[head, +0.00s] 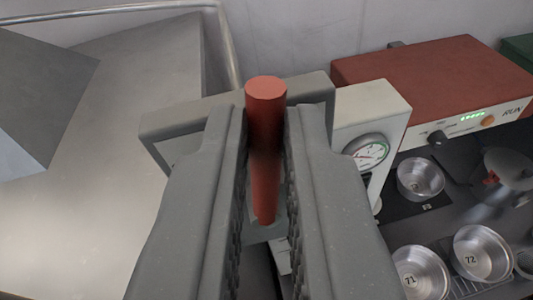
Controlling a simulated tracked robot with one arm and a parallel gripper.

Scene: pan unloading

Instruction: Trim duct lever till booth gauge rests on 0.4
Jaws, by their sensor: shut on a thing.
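My gripper (267,170) is shut on the red duct lever (266,92), which stands up between its two grey fingers. The lever's round top sticks out past the fingertips. Its lower end shows between the fingers, and its mount is mostly hidden behind them. The booth gauge (367,152) is a round dial on a pale box just right of the gripper. It has a green arc and a reddish part; the needle and numbers are too small to read.
A red-topped unit (430,75) with green lights, a knob and "RUN" stands at the right. Below it are metal pans, including one marked 71 (418,275) and one marked 72 (482,254). A large grey metal hood or duct (130,110) fills the left.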

